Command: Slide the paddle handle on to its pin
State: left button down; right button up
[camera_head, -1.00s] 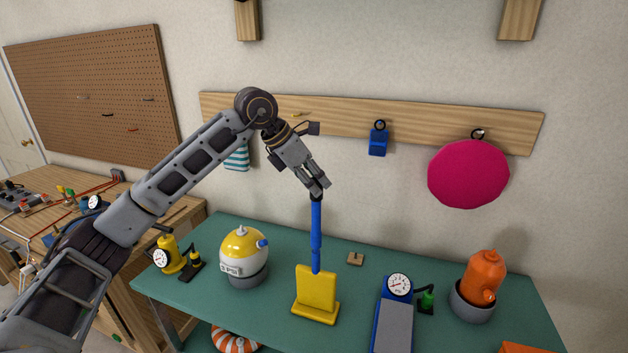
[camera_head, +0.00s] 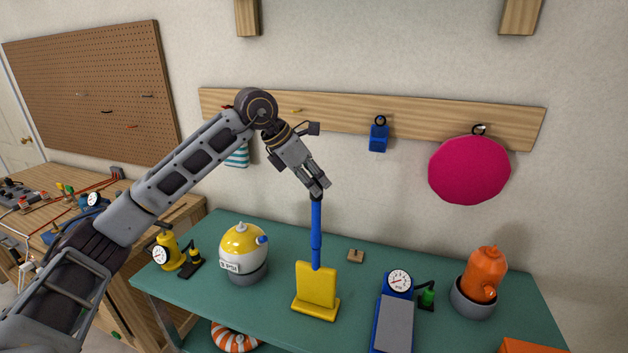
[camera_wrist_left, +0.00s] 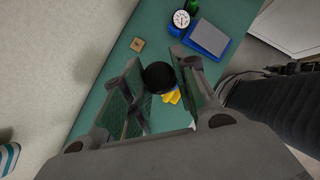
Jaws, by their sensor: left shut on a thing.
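The paddle has a long blue handle (camera_head: 316,235) and stands upright. A yellow block-like piece (camera_head: 316,285) is at its lower end over the green table; I cannot tell if the two are joined. My left gripper (camera_head: 318,187) is shut on the top end of the handle. In the left wrist view a round black end (camera_wrist_left: 160,77) sits between the fingers (camera_wrist_left: 165,95), with yellow showing below. A wooden rail (camera_head: 430,125) on the wall carries pegs; a small yellowish peg (camera_head: 297,110) is bare. Which one is the handle's pin is unclear. My right gripper is not in view.
A pink round cushion (camera_head: 469,169) and blue tag (camera_head: 378,137) hang from the rail.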

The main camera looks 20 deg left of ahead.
pick_arm(q)
jog(key=shift+f, duration=0.35)
jog(key=c, duration=1)
grip_release()
jog(key=shift+c, duration=0.2)
jog(key=shift+r, duration=0.1)
jog(key=v, duration=1.2)
jog(key=shift+s, duration=0.1)
